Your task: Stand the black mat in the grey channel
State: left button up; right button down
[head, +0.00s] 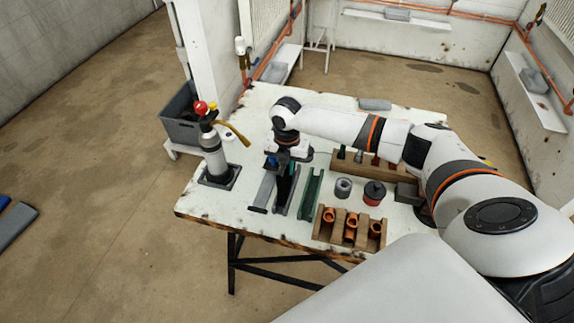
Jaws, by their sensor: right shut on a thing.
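My right gripper (286,163) reaches down over the table from the right and is shut on the black mat (284,186). The mat looks upright, a narrow dark strip below the fingers. The grey channel (262,193) lies on the table by the mat, and the gripper and mat hide part of it. The mat's lower edge is at the channel, but I cannot tell whether it rests inside. My left gripper is not in view.
A green channel (310,193) lies just right of the mat. A grey ring (343,188), a red-and-black pot (374,193) and a wooden rack of copper fittings (350,230) stand further right. A gas cylinder (214,155) with a red top stands at the left. The table's back left is mostly clear.

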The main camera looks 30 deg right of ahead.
jog(key=shift+f+b, duration=0.75)
jog(key=shift+f, duration=0.7)
jog(key=c, duration=1.3)
grip_release()
jog(key=shift+r, duration=0.15)
notch_tip(320, 180, up, 7)
jog(key=p, duration=0.7)
